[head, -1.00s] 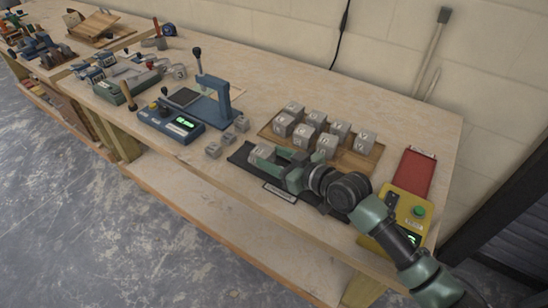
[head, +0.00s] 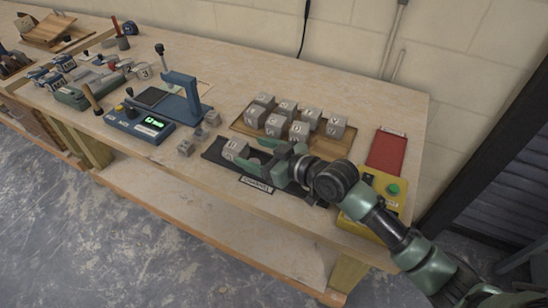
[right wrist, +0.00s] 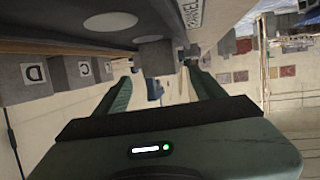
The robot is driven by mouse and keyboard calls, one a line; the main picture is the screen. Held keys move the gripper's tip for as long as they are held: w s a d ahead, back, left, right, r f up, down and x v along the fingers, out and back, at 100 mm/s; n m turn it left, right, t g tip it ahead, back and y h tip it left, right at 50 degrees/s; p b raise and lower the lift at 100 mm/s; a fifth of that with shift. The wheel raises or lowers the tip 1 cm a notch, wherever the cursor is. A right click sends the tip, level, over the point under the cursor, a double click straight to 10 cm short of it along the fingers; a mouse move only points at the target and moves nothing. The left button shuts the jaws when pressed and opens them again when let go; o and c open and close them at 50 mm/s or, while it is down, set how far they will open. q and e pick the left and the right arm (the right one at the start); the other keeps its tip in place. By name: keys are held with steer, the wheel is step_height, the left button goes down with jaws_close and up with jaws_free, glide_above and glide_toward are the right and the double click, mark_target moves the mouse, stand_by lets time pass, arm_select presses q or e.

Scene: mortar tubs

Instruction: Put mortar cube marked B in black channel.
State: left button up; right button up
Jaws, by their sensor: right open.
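A grey mortar cube (head: 235,149) sits at the left end of the black channel (head: 212,155), on the workbench's front side; its mark is too small to read surely. My right gripper (head: 259,164) is open and low over the channel, just right of this cube, with its fingers pointing towards it. In the right wrist view the green fingers (right wrist: 155,88) are spread with nothing gripped between them, and a grey cube (right wrist: 153,57) shows beyond. Several more marked cubes (head: 275,125) stand in rows on a wooden board (head: 240,127) behind the channel. My left gripper is not in view.
Small grey blocks (head: 186,147) and a blue device with a green display (head: 150,125) stand left of the channel. A yellow box with a green button (head: 392,189) and a red tray (head: 386,152) are on the right. The bench's back strip is mostly clear.

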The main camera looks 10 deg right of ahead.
steer(key=v, duration=0.9)
steer(key=shift+s+r+b, duration=0.1)
steer(key=shift+b, duration=0.25)
steer(key=shift+d, duration=0.15)
